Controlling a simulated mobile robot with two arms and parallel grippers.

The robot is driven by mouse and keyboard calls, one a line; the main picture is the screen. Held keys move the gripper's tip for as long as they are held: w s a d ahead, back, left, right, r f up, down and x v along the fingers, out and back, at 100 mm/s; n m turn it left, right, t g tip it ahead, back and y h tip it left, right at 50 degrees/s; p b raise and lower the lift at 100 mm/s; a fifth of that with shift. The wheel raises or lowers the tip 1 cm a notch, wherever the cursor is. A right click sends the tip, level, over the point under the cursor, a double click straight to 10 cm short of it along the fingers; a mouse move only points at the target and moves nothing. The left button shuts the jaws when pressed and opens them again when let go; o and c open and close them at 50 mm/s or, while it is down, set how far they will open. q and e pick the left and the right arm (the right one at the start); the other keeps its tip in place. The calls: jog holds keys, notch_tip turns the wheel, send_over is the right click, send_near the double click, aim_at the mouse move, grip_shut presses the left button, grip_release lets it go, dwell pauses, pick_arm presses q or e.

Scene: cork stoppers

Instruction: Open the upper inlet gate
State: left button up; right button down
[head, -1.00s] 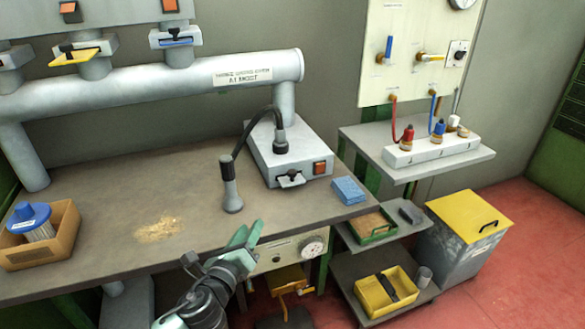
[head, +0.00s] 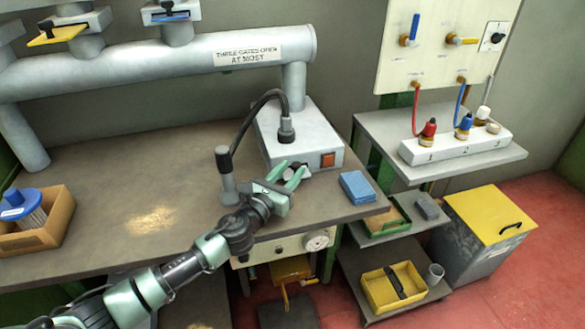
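A grey box (head: 268,137) stands on the bench with a curved black hose on top and an orange switch on its front. A small grey gate tab sits low on its front in the head view, now partly hidden by my gripper. My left gripper (head: 288,177) is at this tab, its two green fingers apart; I cannot tell whether they touch it. A yellow gate plate (head: 55,35) and a blue gate plate (head: 170,16) are in slots on the grey pipe above. No label naming the upper inlet gate is readable. My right gripper is out of view.
A blue sponge (head: 357,187) lies right of the box. A cardboard box (head: 50,232) with a blue-topped filter is at left. A white block (head: 455,146) with coloured plugs stands on the right shelf.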

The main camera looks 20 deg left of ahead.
pick_arm(q)
jog(key=shift+w+d, duration=0.1)
jog(key=shift+w, duration=0.5)
jog(key=shift+s, duration=0.1)
jog(key=shift+c, duration=0.4)
grip_shut()
dwell(0.6)
